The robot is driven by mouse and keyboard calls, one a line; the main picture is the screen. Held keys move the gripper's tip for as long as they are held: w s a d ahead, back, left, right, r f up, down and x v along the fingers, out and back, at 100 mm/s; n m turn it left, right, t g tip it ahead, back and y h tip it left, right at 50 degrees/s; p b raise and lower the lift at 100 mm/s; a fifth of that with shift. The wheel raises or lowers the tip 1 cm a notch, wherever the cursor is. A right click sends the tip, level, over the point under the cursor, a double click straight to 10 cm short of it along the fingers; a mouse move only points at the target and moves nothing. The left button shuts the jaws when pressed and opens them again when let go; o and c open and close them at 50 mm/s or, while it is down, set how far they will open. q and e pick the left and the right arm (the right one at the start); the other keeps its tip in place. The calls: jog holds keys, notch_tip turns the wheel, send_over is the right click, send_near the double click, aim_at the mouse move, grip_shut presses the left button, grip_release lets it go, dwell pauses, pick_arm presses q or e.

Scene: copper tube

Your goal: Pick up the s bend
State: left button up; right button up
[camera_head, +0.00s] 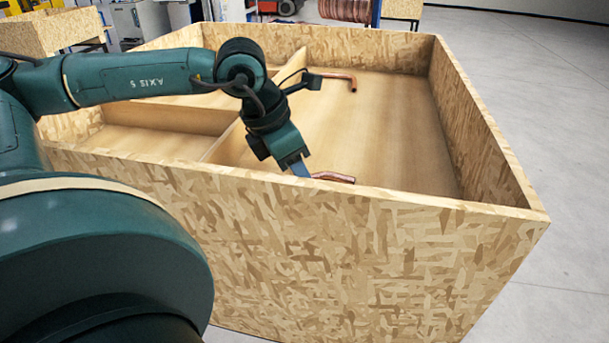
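A copper tube (335,177) lies inside the wooden crate (330,250), close behind its front wall. The wall hides part of it, so I cannot tell whether it is the s bend. A second copper tube (342,78) lies near the back of the crate, with a bend at its right end. Its left end is partly hidden behind my wrist. My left gripper (303,171) points down into the crate at the left end of the near tube. Only a bluish finger shows, its tip cut off by the wall. I cannot tell whether it touches the tube. My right gripper is out of view.
Low wooden dividers (222,143) split the left part of the crate into compartments, which look empty where visible. The crate's right part has a wide bare floor. High walls surround it. Another wooden crate (45,32) and copper-coloured coils (345,10) stand behind.

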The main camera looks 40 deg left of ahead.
pick_arm(q)
jog(key=shift+w+f, duration=0.1)
jog(key=shift+f, duration=0.15)
jog(key=shift+c, duration=0.4)
grip_shut()
